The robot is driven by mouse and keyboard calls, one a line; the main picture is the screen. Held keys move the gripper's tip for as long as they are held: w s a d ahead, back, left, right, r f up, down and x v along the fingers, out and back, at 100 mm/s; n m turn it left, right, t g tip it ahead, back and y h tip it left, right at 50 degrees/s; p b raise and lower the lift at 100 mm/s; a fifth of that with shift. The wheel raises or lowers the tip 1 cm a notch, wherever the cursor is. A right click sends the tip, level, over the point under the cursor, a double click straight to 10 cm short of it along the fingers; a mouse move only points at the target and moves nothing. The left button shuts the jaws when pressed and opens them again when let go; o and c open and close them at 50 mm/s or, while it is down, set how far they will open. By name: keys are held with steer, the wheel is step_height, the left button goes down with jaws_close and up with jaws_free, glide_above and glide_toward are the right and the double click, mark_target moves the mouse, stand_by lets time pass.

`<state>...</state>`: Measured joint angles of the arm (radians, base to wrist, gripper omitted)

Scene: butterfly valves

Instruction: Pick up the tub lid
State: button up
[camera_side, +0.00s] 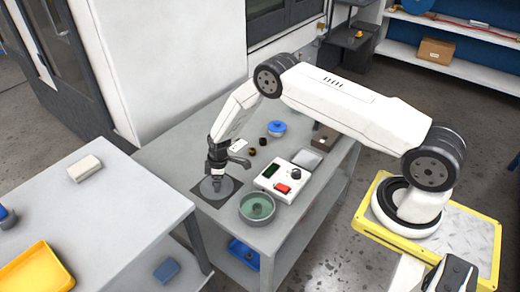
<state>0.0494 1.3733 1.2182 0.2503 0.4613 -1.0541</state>
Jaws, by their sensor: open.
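A flat, round grey disc that looks like the tub lid (227,188) lies on a dark square mat (203,201) near the front left of the workbench. My gripper (216,184) points straight down over the middle of the lid, with its fingertips at or just above it. The jaws are open. They hide the lid's centre, and I cannot tell whether they touch it. An open round grey-green tub (257,209) stands to the right of the mat, near the bench's front edge.
Right of my gripper is a white box with a red button (282,187). Behind are small dark round parts (252,152), a blue-topped item (277,127) and a brown box (324,139). A second table (110,215) stands at left across a gap.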

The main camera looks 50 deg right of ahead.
steer(key=shift+f, duration=0.3)
steer(key=shift+c, duration=0.2)
jaws_close()
